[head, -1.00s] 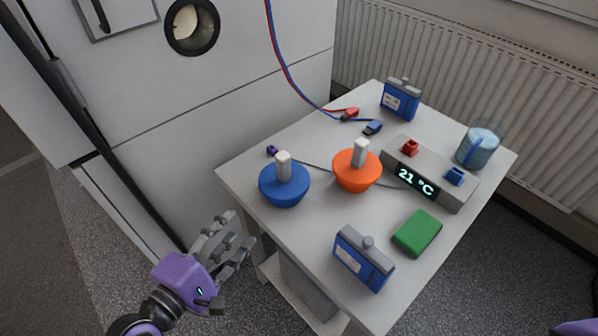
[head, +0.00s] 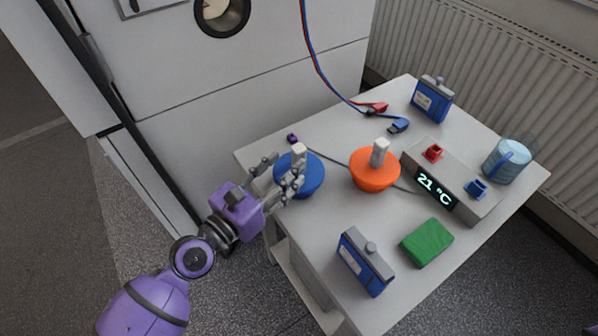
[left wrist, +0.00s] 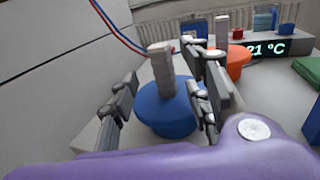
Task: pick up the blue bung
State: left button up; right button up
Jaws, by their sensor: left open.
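The blue bung (head: 313,179) is a round blue stopper with a pale grey upright handle, standing near the left edge of the white table. My left gripper (head: 279,177) is open at its left side, its fingers reaching toward the handle. In the left wrist view the blue bung (left wrist: 166,116) stands upright ahead, with its handle between the spread fingers of the left gripper (left wrist: 165,95). I see no clear gap or contact between fingers and handle. My right gripper is not in view.
An orange bung (head: 374,172) stands just right of the blue one. A grey display box (head: 450,185), a green block (head: 427,243), blue battery packs (head: 364,262) (head: 432,99) and a jug of water (head: 506,161) share the table (head: 325,228). Red and blue leads hang behind.

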aim_at(294, 162)
pick_arm(q)
jog(key=shift+f+p+x, duration=0.15)
jog(key=shift+p+x, duration=0.05)
jog(key=shift+x, duration=1.2)
jog(key=shift+f+p+x, duration=0.2)
jog(key=shift+x, duration=1.15)
jog(key=shift+s+d, duration=0.15)
jog(key=shift+c, duration=0.5)
jog(key=shift+r, duration=0.1)
grip_shut()
